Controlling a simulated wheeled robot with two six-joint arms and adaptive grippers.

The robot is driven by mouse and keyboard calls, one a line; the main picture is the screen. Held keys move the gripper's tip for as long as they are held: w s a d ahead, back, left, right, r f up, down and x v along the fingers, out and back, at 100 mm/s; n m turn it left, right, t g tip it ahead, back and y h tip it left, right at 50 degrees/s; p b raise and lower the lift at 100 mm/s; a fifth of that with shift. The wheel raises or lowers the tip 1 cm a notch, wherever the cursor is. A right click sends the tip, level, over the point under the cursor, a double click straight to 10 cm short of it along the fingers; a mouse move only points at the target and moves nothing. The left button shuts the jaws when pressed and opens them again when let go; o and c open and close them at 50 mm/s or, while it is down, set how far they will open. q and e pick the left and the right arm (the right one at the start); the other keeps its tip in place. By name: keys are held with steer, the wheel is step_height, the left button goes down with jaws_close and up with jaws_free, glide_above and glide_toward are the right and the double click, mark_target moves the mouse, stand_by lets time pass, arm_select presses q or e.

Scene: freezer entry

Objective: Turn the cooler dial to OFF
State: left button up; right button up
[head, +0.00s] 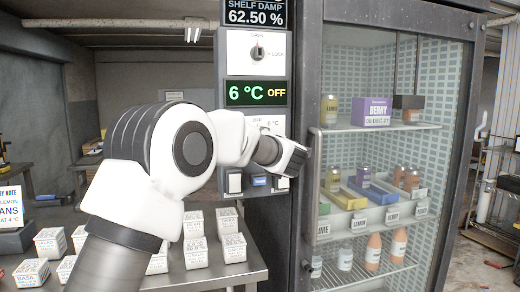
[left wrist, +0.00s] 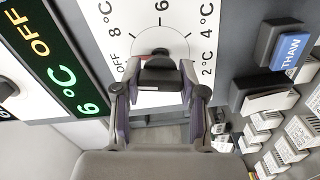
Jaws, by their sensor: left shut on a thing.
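The cooler dial (left wrist: 158,74) is a dark knob on a white plate marked OFF, 8, 6, 4 and 2 °C in the left wrist view. My left gripper (left wrist: 157,92) is shut on the knob, one finger at each side. In the head view my left gripper (head: 286,158) is at the panel and hides the dial; part of its white plate (head: 270,122) shows. The display (head: 257,93) above reads 6 °C in green and OFF in orange. My right gripper is not in view.
An upper knob (head: 257,51) is above the display. A glass-door cooler (head: 385,140) stands right of the panel. A table (head: 205,272) with white boxes is below.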

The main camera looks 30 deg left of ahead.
arm_select(q)
steer(key=shift+f+n+b, duration=0.1)
steer(key=shift+n+b, duration=0.7)
steer(key=shift+n, duration=0.4)
steer(key=o, duration=1.2)
steer(key=shift+c, duration=0.2)
steer(key=v, duration=1.2)
